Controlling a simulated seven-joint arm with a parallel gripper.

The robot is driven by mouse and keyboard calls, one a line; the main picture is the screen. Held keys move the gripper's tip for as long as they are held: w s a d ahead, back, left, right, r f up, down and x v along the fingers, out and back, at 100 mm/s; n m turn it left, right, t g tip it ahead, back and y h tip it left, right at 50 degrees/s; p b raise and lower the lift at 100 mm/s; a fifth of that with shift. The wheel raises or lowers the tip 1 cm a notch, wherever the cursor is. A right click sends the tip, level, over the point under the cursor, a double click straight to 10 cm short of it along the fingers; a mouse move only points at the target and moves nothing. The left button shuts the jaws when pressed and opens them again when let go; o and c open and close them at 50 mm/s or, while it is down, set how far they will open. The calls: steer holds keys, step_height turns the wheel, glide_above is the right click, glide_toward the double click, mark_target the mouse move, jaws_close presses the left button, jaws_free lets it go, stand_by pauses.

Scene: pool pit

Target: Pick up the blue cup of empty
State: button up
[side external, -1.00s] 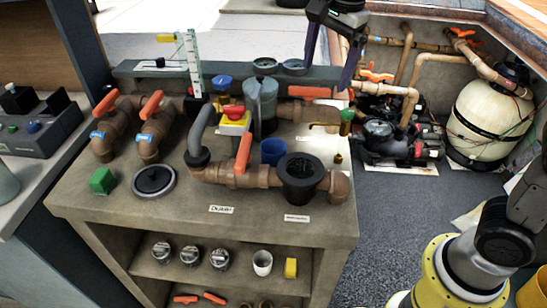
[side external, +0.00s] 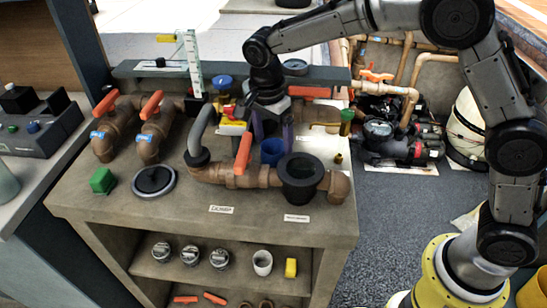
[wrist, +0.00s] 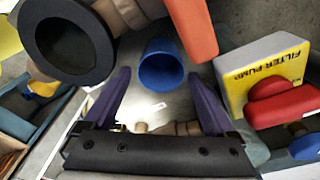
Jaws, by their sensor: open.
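The blue cup (side external: 272,152) stands upright on the tan bench top, just behind the brown pipe and the black round fitting. In the wrist view the cup (wrist: 162,72) lies ahead, with its open mouth facing the camera, between the fingertips and slightly beyond them. My gripper (side external: 273,139) is over the bench at the cup, with its purple fingers pointing down. In the wrist view my gripper (wrist: 159,72) is open with one finger on each side of the cup. No contact with the cup can be made out.
The black round fitting (side external: 299,181) and the orange valve handle (side external: 243,152) stand close to the cup. The yellow filter pump block (wrist: 262,72) is to the right in the wrist view. A green object (side external: 102,181) and a black disc lie at the bench's front left.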

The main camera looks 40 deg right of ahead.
steer(key=shift+w+d+f, duration=0.1)
steer(key=shift+d+f, duration=0.05)
steer(key=shift+f, duration=1.35)
steer(key=shift+d+f, duration=0.15)
steer(key=shift+f, duration=1.35)
steer(key=shift+c, duration=0.2)
steer(key=c, duration=1.1)
steer(key=shift+o, duration=0.2)
steer(key=shift+r, duration=0.1)
